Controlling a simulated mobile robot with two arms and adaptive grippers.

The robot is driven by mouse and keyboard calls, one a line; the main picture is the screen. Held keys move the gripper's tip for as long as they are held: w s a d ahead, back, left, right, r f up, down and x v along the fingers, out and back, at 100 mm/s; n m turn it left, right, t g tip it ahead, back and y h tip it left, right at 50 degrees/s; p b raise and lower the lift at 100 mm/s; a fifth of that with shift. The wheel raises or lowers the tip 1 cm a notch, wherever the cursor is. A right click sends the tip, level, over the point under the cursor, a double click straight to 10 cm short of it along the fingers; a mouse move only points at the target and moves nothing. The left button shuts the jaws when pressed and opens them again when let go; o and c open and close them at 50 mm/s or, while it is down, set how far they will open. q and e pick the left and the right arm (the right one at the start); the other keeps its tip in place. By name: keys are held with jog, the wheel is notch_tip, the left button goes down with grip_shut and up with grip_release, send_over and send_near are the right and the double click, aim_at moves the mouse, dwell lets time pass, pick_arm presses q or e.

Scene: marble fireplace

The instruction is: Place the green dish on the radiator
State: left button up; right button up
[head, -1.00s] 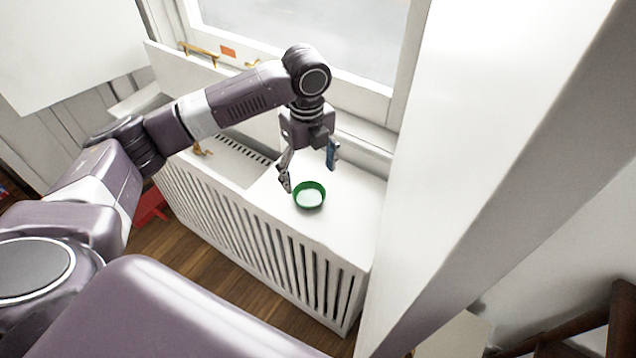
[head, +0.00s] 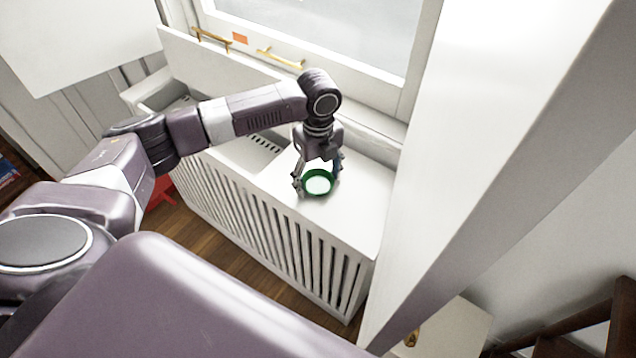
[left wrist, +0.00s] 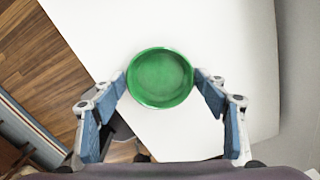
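The green dish (head: 318,182) is a small round bowl with a pale inside in the head view. It sits upright on the white radiator cover's top (head: 352,205), near its right end. In the left wrist view the dish (left wrist: 160,78) is centred between the fingers. My left gripper (head: 318,180) points down over the dish, with one finger on each side. Its blue-padded fingers (left wrist: 161,79) are spread wide, tips close to the rim; whether they touch it is hard to tell. My right gripper is not in view.
A window (head: 310,35) with brass handles stands behind the radiator cover. A white post (head: 470,150) rises close on the right. The wooden floor (head: 215,245) lies in front. The cover's top is clear around the dish.

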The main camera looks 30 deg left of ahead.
pick_arm(q)
jog(key=c, duration=0.8)
jog(key=shift+c, duration=0.3)
jog(key=shift+r, duration=0.15)
